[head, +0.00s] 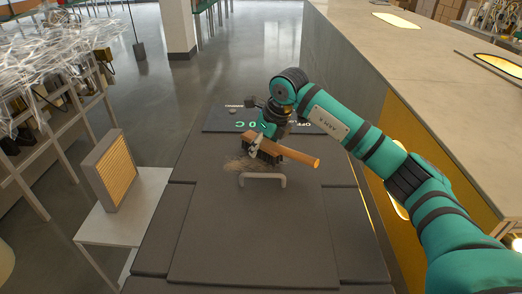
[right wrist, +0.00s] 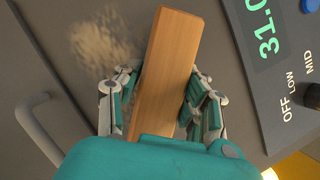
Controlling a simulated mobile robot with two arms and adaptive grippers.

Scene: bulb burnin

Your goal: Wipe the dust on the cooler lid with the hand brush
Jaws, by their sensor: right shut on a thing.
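The hand brush (head: 297,154) has an orange-brown wooden handle and back with dark bristles. My right gripper (head: 257,144) is shut on its wooden block, which also shows between the fingers in the right wrist view (right wrist: 165,70). The brush is over the dark grey cooler lid (head: 250,235), behind the lid's grey handle (head: 262,176). A patch of tan dust (head: 238,163) lies on the lid just left of the brush; it also shows in the right wrist view (right wrist: 103,40). Whether the bristles touch the lid is hidden. My left gripper is not in view.
A control panel with green digits and a knob (right wrist: 312,95) lies behind the brush. A counter (head: 420,75) runs along the right. A framed filter (head: 110,172) stands on a pale side table (head: 125,222) at left. The near part of the lid is clear.

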